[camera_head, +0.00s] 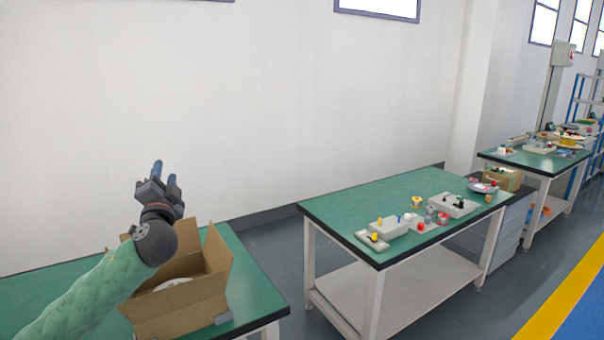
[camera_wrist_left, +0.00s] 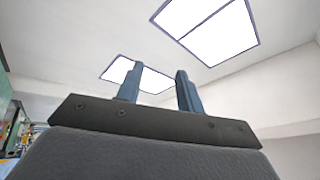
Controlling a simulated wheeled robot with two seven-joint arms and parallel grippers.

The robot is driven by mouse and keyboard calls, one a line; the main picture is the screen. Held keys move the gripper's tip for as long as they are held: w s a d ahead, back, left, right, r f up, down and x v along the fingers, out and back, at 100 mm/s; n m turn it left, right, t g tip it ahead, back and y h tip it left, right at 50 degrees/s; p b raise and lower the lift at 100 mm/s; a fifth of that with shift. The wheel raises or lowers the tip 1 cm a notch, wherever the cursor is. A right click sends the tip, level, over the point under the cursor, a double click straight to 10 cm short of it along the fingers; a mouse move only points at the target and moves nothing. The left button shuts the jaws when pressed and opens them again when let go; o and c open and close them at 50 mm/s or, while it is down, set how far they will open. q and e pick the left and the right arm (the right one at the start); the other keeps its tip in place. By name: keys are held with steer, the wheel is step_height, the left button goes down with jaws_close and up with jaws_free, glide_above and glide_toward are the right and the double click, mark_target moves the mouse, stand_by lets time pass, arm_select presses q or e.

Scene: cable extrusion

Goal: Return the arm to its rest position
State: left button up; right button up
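My left gripper (camera_head: 165,173) is raised above the open cardboard box on the left table, with its fingers pointing up. In the left wrist view the two blue-grey fingers (camera_wrist_left: 158,88) stand clearly apart with nothing between them, against the ceiling and bright windows. My left arm, in a green sleeve, comes in from the lower left. My right gripper is in neither view.
The cardboard box (camera_head: 207,297) on the green left table (camera_head: 258,288) holds something white, partly hidden by my arm. A second green table (camera_head: 345,205) carries several small parts and switch boxes. A third table (camera_head: 541,163) stands far right. Floor lies between the tables.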

arm_select(q)
steer(key=s+d+f+n+g+h, duration=0.1)
steer(key=s+d+f+n+g, duration=0.25)
steer(key=f, duration=0.65)
steer(key=s+d+f+g+h, duration=0.1)
steer(key=s+d+f+g, duration=0.1)
steer(key=s+f+g, duration=0.65)
steer(key=s+d+f+n+h, duration=0.1)
steer(key=s+d+f+n, duration=0.2)
steer(key=f, duration=1)
steer(key=s+d+f+g+h, duration=0.1)
steer(key=s+d+f+g, duration=0.1)
steer(key=s+f, duration=0.5)
steer(key=s+d+f+n+g+h, duration=0.1)
steer(key=s+d+f+g, duration=0.2)
steer(key=s+f, duration=0.5)
steer(key=s+d+f+g+h, duration=0.1)
steer(key=s+d+f+g, duration=0.2)
steer(key=s+f, duration=0.5)
steer(key=s, duration=1)
steer(key=shift+s+d+f+h, duration=0.2)
steer(key=shift+d+f+h, duration=0.05)
steer(key=shift+h, duration=0.15)
steer(key=shift+n, duration=0.25)
steer(key=shift+c, duration=0.5)
